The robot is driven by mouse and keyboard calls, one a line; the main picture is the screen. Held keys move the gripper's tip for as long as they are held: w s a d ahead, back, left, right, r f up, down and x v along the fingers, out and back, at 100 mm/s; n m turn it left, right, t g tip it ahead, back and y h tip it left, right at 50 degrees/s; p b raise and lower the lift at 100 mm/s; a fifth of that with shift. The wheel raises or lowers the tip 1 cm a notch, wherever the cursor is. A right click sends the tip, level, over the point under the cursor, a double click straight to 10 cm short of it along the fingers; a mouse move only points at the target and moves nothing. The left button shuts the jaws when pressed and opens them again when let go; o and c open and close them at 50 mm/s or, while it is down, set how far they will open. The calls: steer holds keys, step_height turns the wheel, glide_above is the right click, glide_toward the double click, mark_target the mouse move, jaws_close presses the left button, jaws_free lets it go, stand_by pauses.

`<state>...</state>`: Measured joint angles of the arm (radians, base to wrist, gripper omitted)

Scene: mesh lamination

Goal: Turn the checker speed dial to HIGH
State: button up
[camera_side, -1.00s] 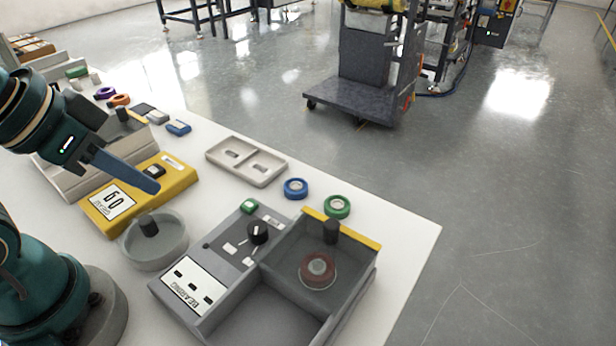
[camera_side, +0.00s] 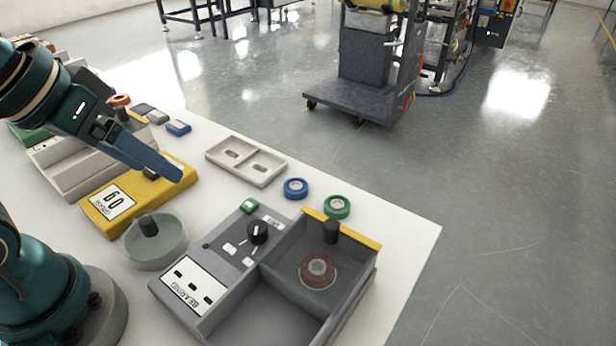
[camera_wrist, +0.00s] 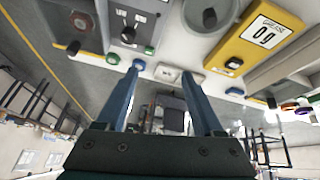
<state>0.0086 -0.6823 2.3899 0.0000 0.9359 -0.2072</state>
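The checker (camera_side: 215,262) is a grey box with a white label panel, at the front middle of the side view. Its speed dial (camera_side: 257,232) is a black round knob with a white pointer line. The markings beside it are too small to read. In the wrist view the dial (camera_wrist: 128,35) shows at upper left. My gripper (camera_side: 178,174) hangs over the yellow box in the side view, left of the dial and apart from it. In the wrist view my gripper (camera_wrist: 160,74) has its two blue fingers spread with nothing between them.
The checker's tray holds a reddish ring (camera_side: 318,269) and a black post (camera_side: 331,231). Nearby are a yellow box (camera_side: 140,196), a round grey dish (camera_side: 155,245), a beige tray (camera_side: 246,161), and blue (camera_side: 295,188) and green (camera_side: 337,206) rings. The table's right side is clear.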

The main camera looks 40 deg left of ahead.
steer(key=w+d+n+g, duration=0.2)
steer(key=w+d+n, duration=0.1)
steer(key=w, duration=0.4)
steer(key=g, duration=0.2)
glide_toward(257, 226)
steer(key=shift+w+a, duration=0.7)
steer(key=shift+w, duration=0.15)
steer(key=f, duration=0.1)
steer(key=d+f+g, duration=0.1)
steer(key=f, duration=0.1)
steer(key=shift+d+f+g, duration=0.15)
steer(key=shift+f+g, duration=0.1)
steer(key=shift+g, duration=0.05)
steer(key=shift+s+f, duration=0.15)
steer(key=shift+f, duration=2.55)
steer(key=shift+m, duration=0.3)
jaws_close()
